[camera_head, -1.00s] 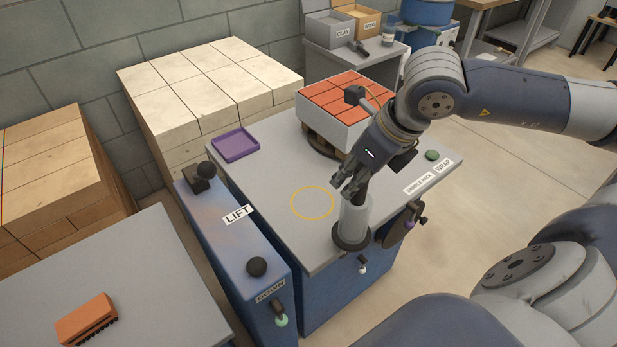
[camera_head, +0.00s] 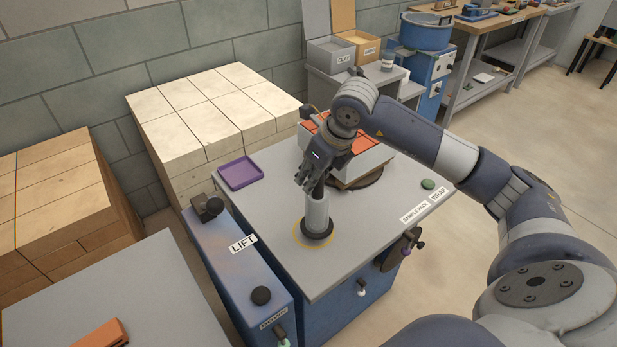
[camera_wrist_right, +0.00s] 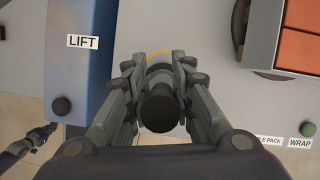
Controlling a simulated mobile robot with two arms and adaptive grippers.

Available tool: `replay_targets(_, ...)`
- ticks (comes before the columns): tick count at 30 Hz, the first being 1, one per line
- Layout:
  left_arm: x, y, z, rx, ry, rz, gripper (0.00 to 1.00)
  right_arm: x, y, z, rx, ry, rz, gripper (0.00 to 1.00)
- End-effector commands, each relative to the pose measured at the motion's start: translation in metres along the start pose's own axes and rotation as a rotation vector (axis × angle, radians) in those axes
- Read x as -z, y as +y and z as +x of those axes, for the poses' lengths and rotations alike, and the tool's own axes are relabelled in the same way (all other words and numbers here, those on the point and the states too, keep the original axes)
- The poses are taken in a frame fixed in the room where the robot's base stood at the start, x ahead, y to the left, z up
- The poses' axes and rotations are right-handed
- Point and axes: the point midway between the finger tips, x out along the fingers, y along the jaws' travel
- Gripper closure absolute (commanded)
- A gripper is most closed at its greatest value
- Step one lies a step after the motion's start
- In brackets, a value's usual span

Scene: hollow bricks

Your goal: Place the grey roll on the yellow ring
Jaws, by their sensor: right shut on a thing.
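The grey roll (camera_head: 316,216) stands upright with its dark base flange inside the yellow ring (camera_head: 298,238) on the grey table top. The ring's outline shows around the flange; whether the base touches the table I cannot tell. My right gripper (camera_head: 313,187) is shut on the dark upper end of the roll, from above. In the right wrist view the roll's dark top (camera_wrist_right: 160,108) sits between the fingers, and a yellow arc of the ring (camera_wrist_right: 158,53) shows beyond it.
A purple tray (camera_head: 240,173) lies at the table's back left corner. A crate of orange bricks (camera_head: 372,163) stands behind my right gripper. The blue LIFT unit (camera_head: 238,270) with black knobs adjoins the table's left edge. A green button (camera_head: 428,184) is at the right.

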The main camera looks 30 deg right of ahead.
Motion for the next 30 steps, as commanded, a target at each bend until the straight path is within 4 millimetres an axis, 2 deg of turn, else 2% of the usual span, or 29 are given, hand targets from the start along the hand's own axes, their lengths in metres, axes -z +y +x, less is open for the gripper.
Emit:
replay_targets(1,0.000,0.000,-0.004,0.000,0.000,0.000,1.00,-0.007,-0.002,0.001,-0.001,-0.003,0.001,1.00)
replay_targets(6,0.001,0.000,-0.005,0.000,0.000,0.000,1.00,-0.014,-0.005,0.006,0.000,-0.002,-0.001,1.00)
replay_targets(11,0.001,0.000,-0.009,0.000,0.000,0.000,1.00,-0.008,-0.005,0.017,0.001,0.002,0.000,1.00)
replay_targets(16,0.002,-0.001,-0.016,0.000,0.000,0.000,1.00,0.000,-0.005,0.036,0.000,0.001,0.001,1.00)
replay_targets(27,0.001,-0.001,-0.010,0.001,0.000,-0.001,1.00,0.002,-0.005,0.043,0.001,-0.003,0.000,1.00)
replay_targets(28,0.001,-0.001,-0.012,0.001,0.000,-0.001,1.00,0.002,-0.005,0.042,0.001,0.000,0.000,0.71)
replay_targets(30,0.001,-0.001,-0.012,0.001,0.000,-0.001,1.00,0.002,-0.005,0.042,0.001,0.000,0.000,0.57)
